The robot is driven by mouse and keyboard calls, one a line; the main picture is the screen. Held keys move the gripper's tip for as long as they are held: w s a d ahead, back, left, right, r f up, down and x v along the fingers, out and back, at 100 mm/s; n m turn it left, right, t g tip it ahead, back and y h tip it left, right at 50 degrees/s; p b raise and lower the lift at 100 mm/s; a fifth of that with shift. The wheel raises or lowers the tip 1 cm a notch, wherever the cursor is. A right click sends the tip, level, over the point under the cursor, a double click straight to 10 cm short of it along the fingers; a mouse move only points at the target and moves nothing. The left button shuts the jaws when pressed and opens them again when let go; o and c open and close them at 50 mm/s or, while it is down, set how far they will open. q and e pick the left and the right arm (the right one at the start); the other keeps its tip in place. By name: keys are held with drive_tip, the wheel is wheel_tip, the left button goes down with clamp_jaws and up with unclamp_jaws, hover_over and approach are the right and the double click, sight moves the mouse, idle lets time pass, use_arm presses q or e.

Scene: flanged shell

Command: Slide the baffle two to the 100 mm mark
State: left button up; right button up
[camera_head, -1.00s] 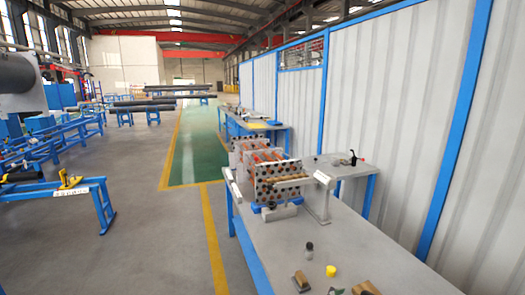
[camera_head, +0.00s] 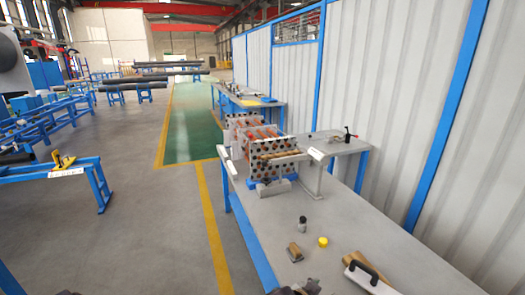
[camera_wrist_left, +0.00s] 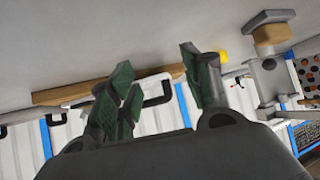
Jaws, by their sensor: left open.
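On the grey bench, in the head view, stands an assembly of upright perforated baffle plates with reddish rods between them. The nearest perforated plate (camera_head: 285,171) faces me. Other plates stand behind it, and I cannot tell which one is baffle two. The 100 mm mark is not readable. My left gripper (camera_wrist_left: 160,72) is open and empty in the left wrist view, its dark green fingers apart. A perforated plate (camera_wrist_left: 309,75) shows at that view's right edge, well away from the fingers. Dark parts at the head view's bottom edge may be my gripper. My right gripper is not identifiable.
On the bench (camera_head: 345,215) lie a small dark bottle (camera_head: 302,223), a yellow cap (camera_head: 323,242), a wood-topped block (camera_head: 294,252) and a black-handled tool (camera_head: 371,278). Another table (camera_head: 250,102) stands behind.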

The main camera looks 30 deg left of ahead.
use_arm(q)
drive_tip(key=s+a+f+n+g+y+p, duration=0.1)
drive_tip(key=s+a+f+g+y, duration=0.1)
drive_tip(key=s+a+f+g, duration=0.2)
drive_tip(key=s+a+f, duration=0.3)
drive_tip(key=s+f, duration=0.1)
drive_tip(key=s, duration=0.2)
drive_tip(key=shift+a, duration=0.15)
idle(0.4)
drive_tip(key=shift+w+a+f, duration=0.2)
drive_tip(key=shift+w+a, duration=0.2)
drive_tip(key=shift+a, duration=0.15)
drive_tip(key=shift+a, duration=0.1)
